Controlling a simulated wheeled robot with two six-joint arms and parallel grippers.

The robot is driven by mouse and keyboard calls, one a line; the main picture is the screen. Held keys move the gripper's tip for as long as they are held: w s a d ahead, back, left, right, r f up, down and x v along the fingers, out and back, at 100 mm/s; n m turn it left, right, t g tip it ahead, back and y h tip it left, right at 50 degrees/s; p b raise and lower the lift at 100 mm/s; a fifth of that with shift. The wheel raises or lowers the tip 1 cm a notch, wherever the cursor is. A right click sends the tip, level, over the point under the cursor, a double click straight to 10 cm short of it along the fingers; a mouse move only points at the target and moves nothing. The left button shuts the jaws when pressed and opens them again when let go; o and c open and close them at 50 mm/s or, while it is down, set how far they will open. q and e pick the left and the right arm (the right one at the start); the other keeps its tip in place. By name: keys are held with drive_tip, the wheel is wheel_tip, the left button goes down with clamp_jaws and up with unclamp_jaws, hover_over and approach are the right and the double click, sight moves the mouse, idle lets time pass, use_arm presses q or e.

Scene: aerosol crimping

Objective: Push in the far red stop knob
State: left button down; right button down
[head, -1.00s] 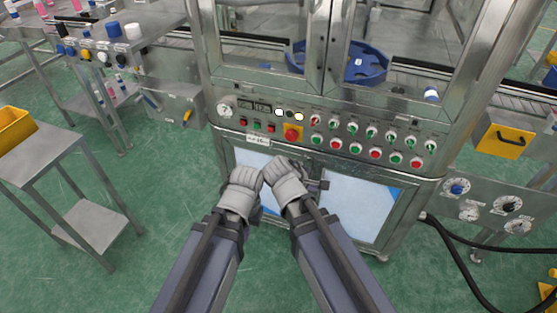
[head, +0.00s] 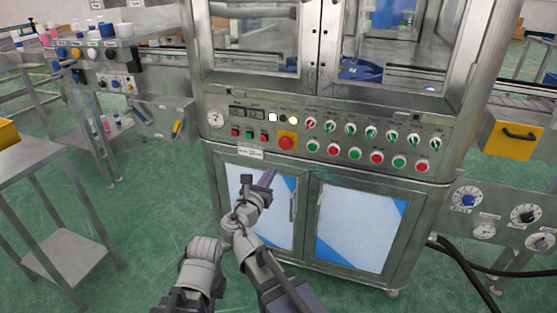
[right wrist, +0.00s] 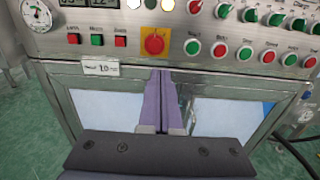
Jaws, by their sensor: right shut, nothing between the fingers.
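A large round red stop knob (head: 286,142) sits on a yellow plate on the machine's front control panel, left of the round button row. It also shows in the right wrist view (right wrist: 155,42), upright and unobstructed. My right gripper (head: 270,174) has purple fingers, shut and empty, pointing up toward the panel. In the head view it is below and slightly left of the knob, apart from it. In the right wrist view the fingers (right wrist: 159,76) end just below the knob in the picture. My left gripper's fingers do not show; only grey arm links are at the bottom.
Smaller red (head: 377,158) and green (head: 354,154) round buttons run right of the knob, with rotary switches above. Small square buttons (head: 235,132) lie left. Glossy cabinet doors (head: 360,227) are below the panel. A metal side table (head: 50,170) stands left.

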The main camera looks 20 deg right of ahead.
sight(288, 145)
idle(0.3)
drive_tip(key=x, duration=1.4)
